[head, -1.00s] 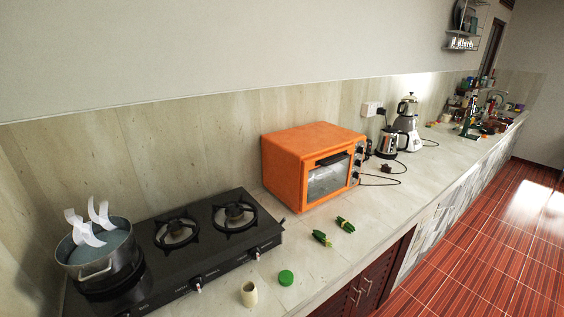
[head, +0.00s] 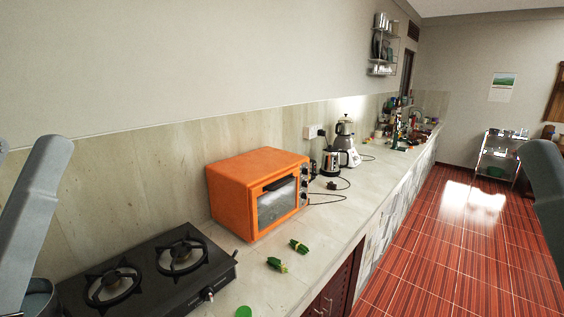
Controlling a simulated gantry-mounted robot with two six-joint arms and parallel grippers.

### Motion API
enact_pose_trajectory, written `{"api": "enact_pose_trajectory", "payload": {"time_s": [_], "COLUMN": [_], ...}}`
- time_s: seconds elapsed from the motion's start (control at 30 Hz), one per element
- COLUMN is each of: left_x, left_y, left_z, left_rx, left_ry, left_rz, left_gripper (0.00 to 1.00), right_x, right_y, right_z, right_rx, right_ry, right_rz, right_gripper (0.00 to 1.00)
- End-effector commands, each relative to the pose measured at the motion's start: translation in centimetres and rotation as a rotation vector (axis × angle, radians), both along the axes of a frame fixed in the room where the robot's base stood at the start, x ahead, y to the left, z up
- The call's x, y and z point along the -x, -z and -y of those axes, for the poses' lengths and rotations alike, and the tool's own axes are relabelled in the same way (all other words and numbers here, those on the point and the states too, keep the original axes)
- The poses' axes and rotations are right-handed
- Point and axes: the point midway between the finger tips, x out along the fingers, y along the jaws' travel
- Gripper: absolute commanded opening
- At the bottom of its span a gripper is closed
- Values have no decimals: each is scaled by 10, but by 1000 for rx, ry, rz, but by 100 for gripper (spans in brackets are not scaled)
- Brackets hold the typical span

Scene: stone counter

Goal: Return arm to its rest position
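A part of my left arm (head: 32,215) shows as a pale grey link at the left edge. A darker grey link of my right arm (head: 545,185) shows at the right edge. Neither gripper is in the head view, so I cannot see what they hold.
The black gas stove (head: 215,262) is at the lower left, with part of a metal pot (head: 38,299) at the left edge. The orange oven (head: 232,200) stands beyond it. Green vegetables (head: 277,264) and a green lid (head: 243,312) lie on the counter (head: 318,249). The red floor (head: 440,260) is clear.

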Motion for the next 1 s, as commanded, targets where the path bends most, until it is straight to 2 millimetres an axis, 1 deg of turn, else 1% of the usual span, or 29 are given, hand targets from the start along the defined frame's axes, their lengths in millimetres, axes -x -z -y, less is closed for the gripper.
{"api": "enact_pose_trajectory", "payload": {"time_s": [0.03,0.1,0.17,0.2,0.27,0.3,0.37,0.4,0.5,0.6,0.67,1.0], "left_x": [0,0,-1,-1,-1,-1,-1,-1,-2,-2,-2,-2], "left_y": [-46,-74,-99,-116,-143,-163,-192,-210,-245,-265,-270,-267], "left_z": [-1,-1,-1,-1,-1,-1,-1,-1,-1,-1,-1,-1], "left_rx": [-9,-11,-12,-12,-13,-13,-13,-13,-13,-14,-14,-14], "left_ry": [-13,-17,-17,-19,-20,-20,-20,-21,-22,-22,-22,-23], "left_rz": [3,1,0,0,-1,-1,-1,-2,-2,-3,-3,-3], "left_gripper": [60,60,60,60,60,60,60,60,60,60,60,60], "right_x": [-1,1,1,0,0,0,0,0,0,0,0,0], "right_y": [-44,-75,-100,-117,-144,-164,-193,-211,-246,-266,-271,-268], "right_z": [0,0,0,0,0,0,0,0,0,0,0,0], "right_rx": [0,0,0,0,0,0,0,0,0,0,0,0], "right_ry": [0,0,0,0,0,0,0,0,0,0,0,0], "right_rz": [-2,3,3,3,2,2,2,2,2,1,1,0], "right_gripper": [50,50,50,50,50,50,50,50,50,50,50,50]}}
